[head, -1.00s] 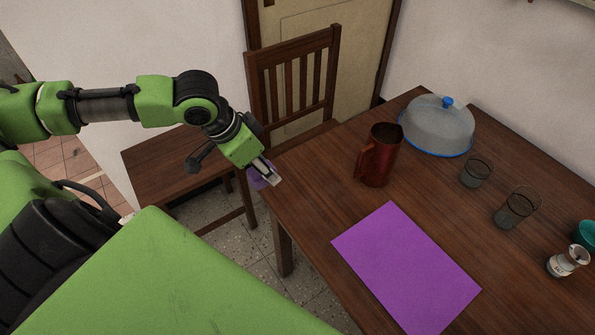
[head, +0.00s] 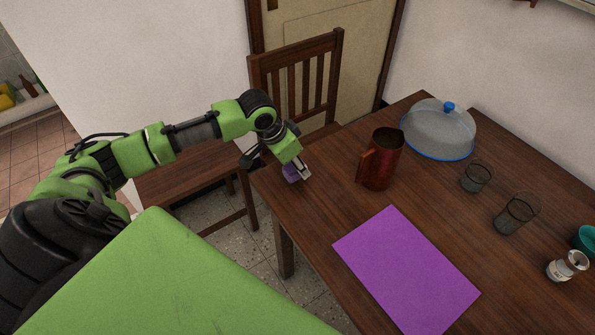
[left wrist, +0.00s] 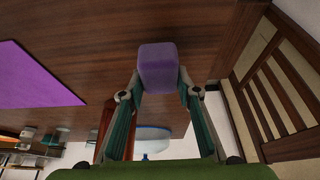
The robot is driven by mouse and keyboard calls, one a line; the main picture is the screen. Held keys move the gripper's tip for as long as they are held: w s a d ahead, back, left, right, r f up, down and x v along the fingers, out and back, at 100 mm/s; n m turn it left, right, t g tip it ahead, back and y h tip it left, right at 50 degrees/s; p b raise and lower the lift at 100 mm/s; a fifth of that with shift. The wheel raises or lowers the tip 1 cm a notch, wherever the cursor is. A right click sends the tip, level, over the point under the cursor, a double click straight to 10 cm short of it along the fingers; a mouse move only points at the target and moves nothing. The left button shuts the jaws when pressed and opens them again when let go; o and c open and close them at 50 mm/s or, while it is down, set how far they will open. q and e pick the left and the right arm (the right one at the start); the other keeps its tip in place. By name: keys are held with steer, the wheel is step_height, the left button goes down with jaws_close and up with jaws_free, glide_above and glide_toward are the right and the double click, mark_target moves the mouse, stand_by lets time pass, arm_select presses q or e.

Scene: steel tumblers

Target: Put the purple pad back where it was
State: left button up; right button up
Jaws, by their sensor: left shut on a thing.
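The purple pad (head: 291,174) is a small block with rounded edges. My left gripper (head: 304,173) is shut on it, over the left corner of the table (head: 320,212). In the left wrist view the pad (left wrist: 158,66) sits between the two fingertips (left wrist: 159,86), with the table top behind it. I cannot tell whether the pad touches the wood. A flat purple sheet (head: 407,265) lies on the table, to the right of the gripper and nearer to me. My right gripper is not in view.
A dark red pitcher (head: 380,160) stands right of my left gripper. A wooden chair (head: 298,85) stands behind the table.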

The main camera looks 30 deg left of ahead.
arm_select(q)
steer(key=shift+f, duration=1.45)
steer(key=shift+f, duration=0.1)
steer(key=o, duration=1.1)
steer(key=shift+f, duration=0.1)
steer(key=shift+r, duration=0.35)
steer(key=v, duration=1.1)
steer(key=shift+s+r, duration=0.2)
steer(key=shift+r, duration=0.15)
